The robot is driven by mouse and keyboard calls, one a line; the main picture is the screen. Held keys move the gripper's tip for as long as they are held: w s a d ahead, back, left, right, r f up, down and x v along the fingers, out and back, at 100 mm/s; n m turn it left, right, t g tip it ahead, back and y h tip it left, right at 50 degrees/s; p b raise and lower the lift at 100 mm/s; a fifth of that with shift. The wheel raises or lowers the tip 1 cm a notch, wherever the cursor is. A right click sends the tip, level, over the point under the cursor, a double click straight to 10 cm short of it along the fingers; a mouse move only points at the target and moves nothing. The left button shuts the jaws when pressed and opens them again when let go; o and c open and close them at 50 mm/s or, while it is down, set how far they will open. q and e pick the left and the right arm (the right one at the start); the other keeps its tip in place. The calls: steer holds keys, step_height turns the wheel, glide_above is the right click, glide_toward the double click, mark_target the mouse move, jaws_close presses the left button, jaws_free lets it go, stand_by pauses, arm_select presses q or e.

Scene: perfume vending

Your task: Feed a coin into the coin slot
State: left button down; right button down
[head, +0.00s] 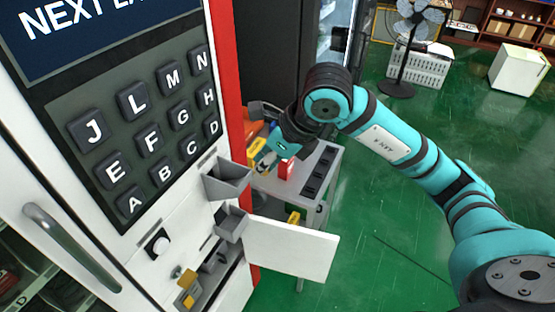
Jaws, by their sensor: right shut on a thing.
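My right gripper (268,120) is beside the right edge of the vending machine (228,60), above a small grey table (312,203). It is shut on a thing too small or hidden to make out. I cannot pick out a coin. The machine's front has a lettered keypad (150,140), with a thin dark slit (207,159) below it that may be the coin slot. The gripper is apart from this slit, to its right and farther back. My left gripper is not in view.
Grey trays (227,182) and an open white flap (292,248) jut from the machine's front. A red box (286,170) and a dark strip (319,172) are on the table. A fan (405,50) stands behind.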

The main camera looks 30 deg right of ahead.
steer(key=shift+w+a+f, duration=0.25)
steer(key=shift+w+a, duration=0.25)
steer(key=shift+w, duration=0.2)
steer(key=w+a+f, duration=0.1)
steer(key=w+a+f+b, duration=0.1)
steer(key=w, duration=0.1)
steer(key=shift+w+a+f, duration=0.25)
steer(key=shift+a, duration=0.15)
steer(key=shift+w+a+f+b, duration=0.55)
steer(key=shift+w+f+b, duration=0.2)
steer(key=shift+b, duration=0.1)
steer(key=c, duration=1.4)
jaws_free()
steer(key=shift+s+d+r, duration=0.1)
steer(key=shift+r, duration=0.05)
steer(key=v, duration=1.1)
steer(key=shift+s+d+r, duration=0.1)
steer(key=shift+s+r, duration=0.05)
steer(key=shift+r, duration=0.2)
